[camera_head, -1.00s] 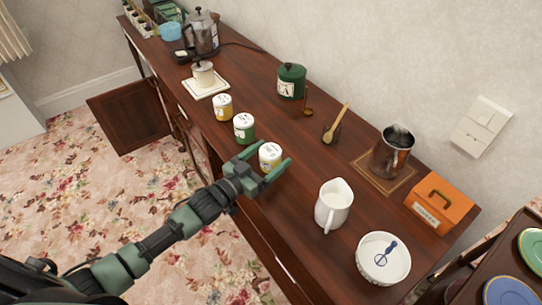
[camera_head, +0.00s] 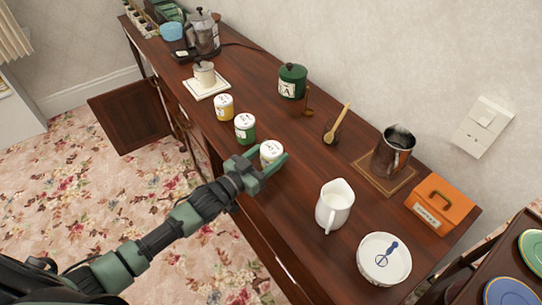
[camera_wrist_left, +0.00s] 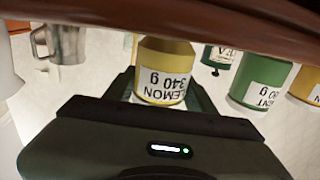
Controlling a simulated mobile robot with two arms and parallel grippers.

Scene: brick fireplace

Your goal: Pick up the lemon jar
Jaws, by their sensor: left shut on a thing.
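The lemon jar (camera_head: 271,150) has a white lid and a yellow body and stands near the front edge of the sideboard in the head view. In the left wrist view the lemon jar (camera_wrist_left: 165,75) appears upside down, its label reading LEMON 340 g, between the fingers. My left gripper (camera_head: 268,163) is shut on the lemon jar, with a finger on each side of it; it also shows in the left wrist view (camera_wrist_left: 165,92). The jar's lower part is hidden by the gripper in the head view. My right gripper is not in view.
A green-labelled jar (camera_head: 245,127) and a yellow jar (camera_head: 223,107) stand in a row to the left. A white jug (camera_head: 334,207) and a white bowl (camera_head: 384,260) stand to the right. A green tea canister (camera_head: 292,82) is behind. Bare wood lies between the jar and the jug.

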